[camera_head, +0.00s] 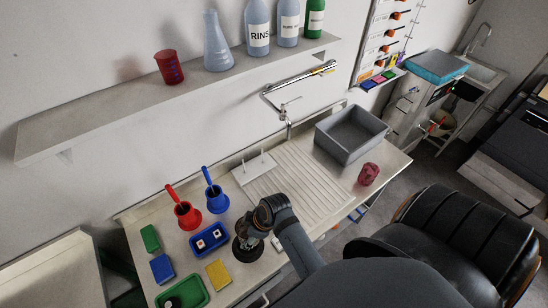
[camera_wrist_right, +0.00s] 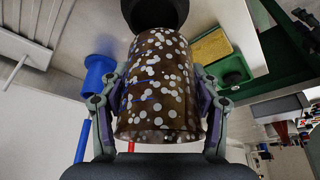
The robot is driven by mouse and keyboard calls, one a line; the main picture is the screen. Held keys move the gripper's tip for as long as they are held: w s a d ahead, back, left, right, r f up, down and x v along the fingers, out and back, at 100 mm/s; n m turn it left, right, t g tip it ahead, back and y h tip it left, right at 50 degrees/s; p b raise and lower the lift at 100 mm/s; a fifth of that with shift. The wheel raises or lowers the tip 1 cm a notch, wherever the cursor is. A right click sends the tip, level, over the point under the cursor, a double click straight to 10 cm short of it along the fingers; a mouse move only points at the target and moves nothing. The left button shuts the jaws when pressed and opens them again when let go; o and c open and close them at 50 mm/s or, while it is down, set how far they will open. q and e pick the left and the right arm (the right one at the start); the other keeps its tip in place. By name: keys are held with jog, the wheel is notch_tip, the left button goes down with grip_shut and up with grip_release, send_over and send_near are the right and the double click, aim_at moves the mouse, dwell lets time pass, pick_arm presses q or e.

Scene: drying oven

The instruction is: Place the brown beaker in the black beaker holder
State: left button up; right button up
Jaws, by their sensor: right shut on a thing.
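The brown beaker (camera_wrist_right: 158,88), dark with white spots and blue marks, fills the middle of the right wrist view. My right gripper (camera_wrist_right: 158,100) is shut on it, one finger on each side. A black round holder (camera_wrist_right: 155,10) shows just past the beaker's far end. The beaker overlaps its edge in this view; I cannot tell whether they touch. In the head view my right gripper (camera_head: 252,228) is over the counter beside the blue tray, above a dark round base. The beaker is mostly hidden there. My left gripper is not in view.
Close by are a red holder (camera_head: 187,215) and a blue holder (camera_head: 216,202), each with an upright handle, a blue tray (camera_head: 222,246), a yellow sponge (camera_head: 218,275) and a green tray (camera_head: 203,296). A red beaker (camera_head: 368,174) and grey basin (camera_head: 351,150) stand right.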

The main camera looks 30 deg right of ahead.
jog(key=w+d+f+b, duration=0.1)
jog(key=w+f, duration=0.2)
jog(key=w, duration=0.1)
jog(key=w+d+f+b, duration=0.1)
jog(key=w+f+b, duration=0.1)
jog(key=w+f, duration=0.1)
jog(key=w+d+f+b, duration=0.1)
jog(key=w+f+b, duration=0.1)
jog(key=w, duration=0.3)
jog(key=shift+w+d+f, duration=0.2)
jog(key=shift+d+f, duration=0.05)
jog(key=shift+f, duration=0.45)
jog(key=shift+w+f, duration=0.1)
jog(key=shift+w, duration=0.2)
jog(key=f+b, duration=0.2)
jog(key=b, duration=0.1)
jog(key=f+b, duration=0.1)
jog(key=b, duration=0.1)
jog(key=shift+w+d+f, duration=0.15)
jog(key=shift+w+f, duration=0.1)
jog(key=shift+f, duration=0.15)
jog(key=shift+r, duration=0.25)
jog(key=shift+s+f, duration=0.1)
jog(key=shift+f, duration=0.05)
jog(key=o, duration=1.4)
jog(key=shift+c, duration=0.2)
